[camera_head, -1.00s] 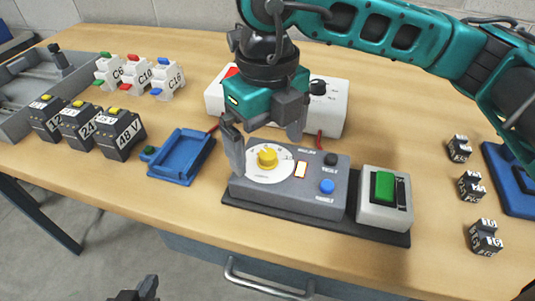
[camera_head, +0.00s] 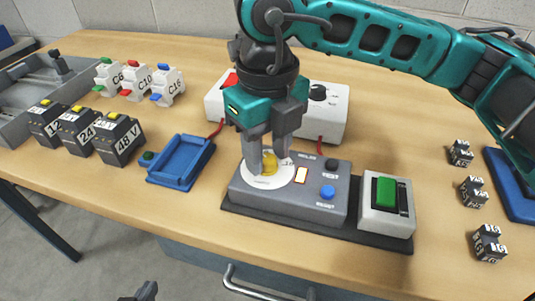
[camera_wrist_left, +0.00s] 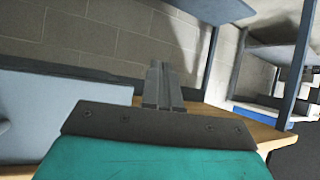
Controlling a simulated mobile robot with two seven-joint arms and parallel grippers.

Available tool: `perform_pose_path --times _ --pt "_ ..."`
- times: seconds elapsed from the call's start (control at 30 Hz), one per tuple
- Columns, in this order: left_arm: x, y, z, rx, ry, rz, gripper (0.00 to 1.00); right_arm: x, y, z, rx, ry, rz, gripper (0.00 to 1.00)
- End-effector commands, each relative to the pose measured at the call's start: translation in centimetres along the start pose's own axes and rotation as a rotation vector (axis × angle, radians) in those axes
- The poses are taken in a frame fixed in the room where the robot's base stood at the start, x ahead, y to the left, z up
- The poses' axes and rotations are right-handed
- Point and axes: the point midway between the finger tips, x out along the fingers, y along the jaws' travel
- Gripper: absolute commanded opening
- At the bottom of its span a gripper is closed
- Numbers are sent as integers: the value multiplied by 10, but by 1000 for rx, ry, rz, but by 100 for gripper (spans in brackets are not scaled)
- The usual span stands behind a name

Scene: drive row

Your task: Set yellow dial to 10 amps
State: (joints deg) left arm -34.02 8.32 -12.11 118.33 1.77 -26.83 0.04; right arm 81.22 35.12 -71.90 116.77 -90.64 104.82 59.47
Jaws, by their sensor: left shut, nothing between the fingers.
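The yellow dial (camera_head: 269,164) sits on a white round scale (camera_head: 266,178) on the grey control box (camera_head: 300,206). My right gripper (camera_head: 267,158) points down over it, with one finger on each side of the dial, and looks shut on it. The fingers and dial hide much of the scale, and its numbers are too small to read. My left gripper (camera_head: 147,291) is at the bottom edge of the head view, away from the table things; in the left wrist view (camera_wrist_left: 164,85) its fingers are together and empty.
A blue button (camera_head: 327,191), a black knob and a lit window share the box. A green switch (camera_head: 386,191) stands right of it, a blue tray (camera_head: 181,160) left. A white unit (camera_head: 325,115) stands behind. Several black blocks lie at the right.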

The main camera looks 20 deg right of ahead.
Motion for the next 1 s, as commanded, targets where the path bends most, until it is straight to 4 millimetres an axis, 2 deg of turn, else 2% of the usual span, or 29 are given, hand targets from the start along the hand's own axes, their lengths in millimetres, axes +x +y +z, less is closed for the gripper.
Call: perform_pose_path --times 0.03,0.3,0.47,1.0 --pt "0 0 -1 1 2 0 0 0 0 0 0 0 0 37" --pt "1 -2 0 7 0 0 0 0 0 0 0 0 0 12" --pt "2 -1 2 9 -8 2 0 0 0 0 15 0 0 12" --pt "6 0 11 8 -7 5 0 1 0 0 731 -1 -1 12"
